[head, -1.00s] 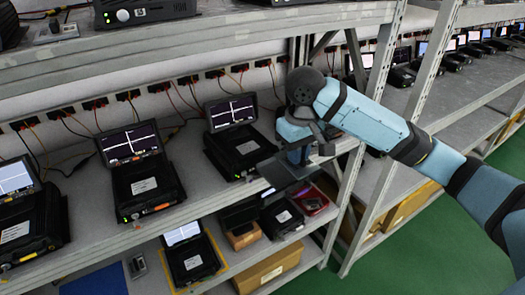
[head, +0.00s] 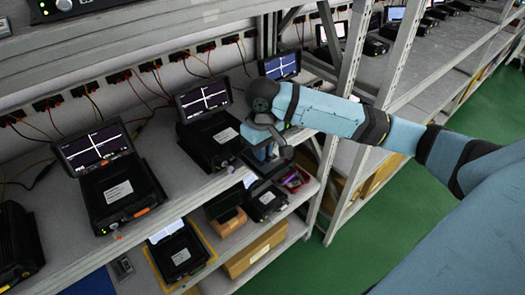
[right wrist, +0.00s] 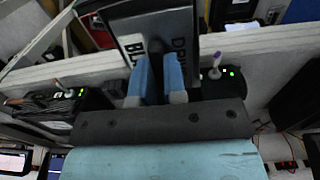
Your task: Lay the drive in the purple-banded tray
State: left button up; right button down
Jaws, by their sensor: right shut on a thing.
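My right gripper (head: 270,151) reaches in from the right at the shelf front in the head view. In the head view the drive (head: 263,166) is a dark slab, mostly hidden under the gripper, above the lower shelf. A small tray with a purple-pink edge (head: 298,182) lies on the lower shelf just right of and below the gripper. It is partly hidden, and I cannot tell its band clearly. My left gripper is not in view.
Black testers with lit screens (head: 98,148) (head: 203,101) stand on the upper shelf (head: 165,215). The lower shelf holds a yellow-edged device (head: 180,257), a brown box (head: 228,222) and a cardboard carton (head: 255,250). A grey rack post (head: 345,75) stands close to my right arm.

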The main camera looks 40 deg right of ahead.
jog(key=shift+f, duration=0.5)
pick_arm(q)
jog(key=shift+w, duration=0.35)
pick_arm(e)
jog(key=shift+f, duration=0.1)
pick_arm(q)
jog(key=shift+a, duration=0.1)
pick_arm(e)
jog(key=shift+f, duration=0.1)
jog(key=c, duration=1.2)
grip_release()
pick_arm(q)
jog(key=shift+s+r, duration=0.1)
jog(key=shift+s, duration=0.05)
